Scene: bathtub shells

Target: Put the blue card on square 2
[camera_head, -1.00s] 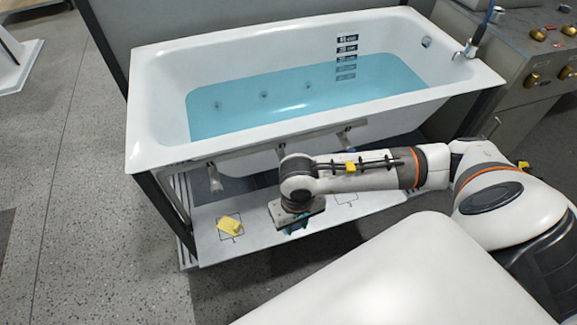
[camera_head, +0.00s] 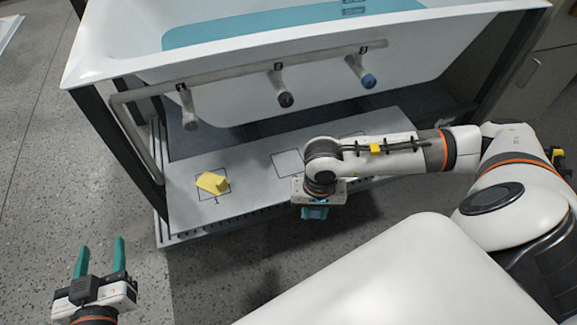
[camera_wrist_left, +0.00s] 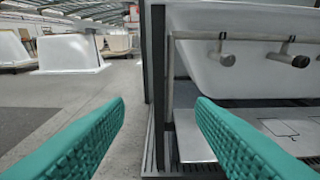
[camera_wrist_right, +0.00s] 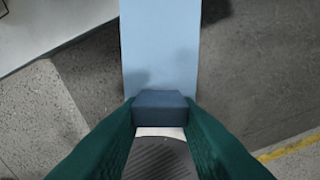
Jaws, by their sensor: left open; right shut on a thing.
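The blue card (camera_wrist_right: 160,45) is light blue with a dark blue grip block (camera_wrist_right: 159,108). My right gripper (camera_wrist_right: 159,100) is shut on this block. In the head view the right gripper (camera_head: 316,205) is at the board's front edge, and only a little of the blue card (camera_head: 314,213) shows beneath it. The middle outlined square (camera_head: 287,163) on the pale board (camera_head: 250,187) looks empty; my right arm hides its lower right part and any number there. My left gripper (camera_head: 100,246) is open and empty over the floor at lower left; its fingers frame the left wrist view (camera_wrist_left: 160,102).
A yellow card (camera_head: 212,183) lies tilted on the left square, marked 1. Another square (camera_head: 350,136) is partly behind my right arm. The white bathtub (camera_head: 120,50) overhangs the board, with a pipe (camera_head: 230,72) bearing three stubs. A black frame post (camera_head: 120,150) stands at left.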

